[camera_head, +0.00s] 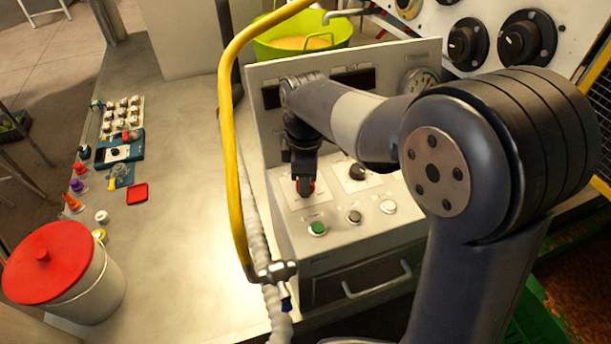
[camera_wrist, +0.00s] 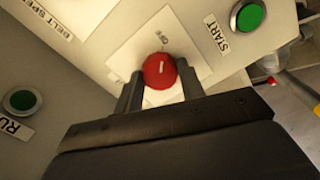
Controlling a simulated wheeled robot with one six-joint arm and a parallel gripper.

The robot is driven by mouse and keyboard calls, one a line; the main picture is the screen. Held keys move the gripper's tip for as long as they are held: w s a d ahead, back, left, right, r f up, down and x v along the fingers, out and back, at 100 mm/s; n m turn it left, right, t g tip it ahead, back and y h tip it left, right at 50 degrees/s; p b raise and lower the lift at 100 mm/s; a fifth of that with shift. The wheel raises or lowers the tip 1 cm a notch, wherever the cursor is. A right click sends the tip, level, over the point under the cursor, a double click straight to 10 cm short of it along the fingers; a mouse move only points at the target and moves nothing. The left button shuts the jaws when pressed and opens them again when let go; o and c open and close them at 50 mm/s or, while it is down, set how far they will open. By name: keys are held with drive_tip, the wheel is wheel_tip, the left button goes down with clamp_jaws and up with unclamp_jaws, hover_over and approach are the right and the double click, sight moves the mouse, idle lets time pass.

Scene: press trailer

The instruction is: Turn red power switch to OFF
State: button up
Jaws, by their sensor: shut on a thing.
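The red power switch (camera_wrist: 158,73) is a round red knob with a short white mark, on a white square plate (camera_wrist: 130,55) with an OFF label. The white mark appears to run roughly toward that label. My gripper (camera_wrist: 160,83) has one finger on each side of the knob and is shut on it. In the head view my gripper (camera_head: 304,180) reaches down onto the control panel (camera_head: 330,225), and only a little of the red knob shows beside it.
A green START button (camera_head: 317,229) sits just in front of the switch, and a black knob (camera_head: 357,171) is to its right. A yellow rail (camera_head: 232,150) rises left of the panel. A red-lidded bucket (camera_head: 55,265) and small items stand on the left table.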

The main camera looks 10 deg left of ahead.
idle(0.4)
drive_tip(key=o, duration=1)
drive_tip(key=shift+r, duration=0.15)
wheel_tip(320, 180, up, 11)
drive_tip(key=shift+f+b, duration=0.2)
drive_tip(key=shift+b, duration=0.25)
wheel_tip(320, 180, down, 11)
drive_tip(key=shift+r+p, duration=0.1)
drive_tip(key=shift+p, duration=0.4)
